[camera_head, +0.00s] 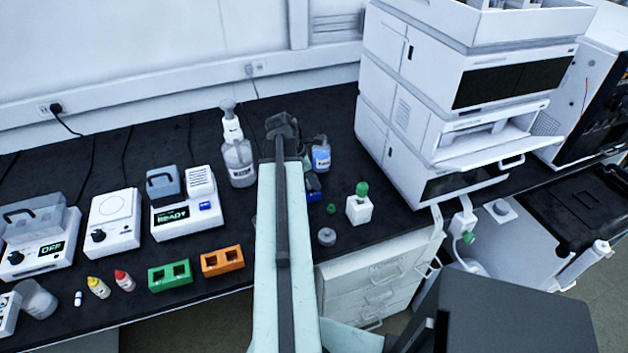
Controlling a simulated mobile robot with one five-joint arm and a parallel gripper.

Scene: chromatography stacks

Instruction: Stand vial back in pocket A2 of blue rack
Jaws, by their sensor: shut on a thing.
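The blue rack (314,192) shows only in part on the dark bench, just right of my pale arm link. The link covers its left portion, and I cannot make out pocket A2 or the other pockets. My arm reaches up the middle of the view to a dark joint. My gripper's fingers are hidden behind the arm, so their distance from the rack cannot be told. No vial that I can identify as the task's vial shows.
A green rack (170,276) and an orange rack (222,262) stand left of my arm. The chromatography stack (425,120) rises at right.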

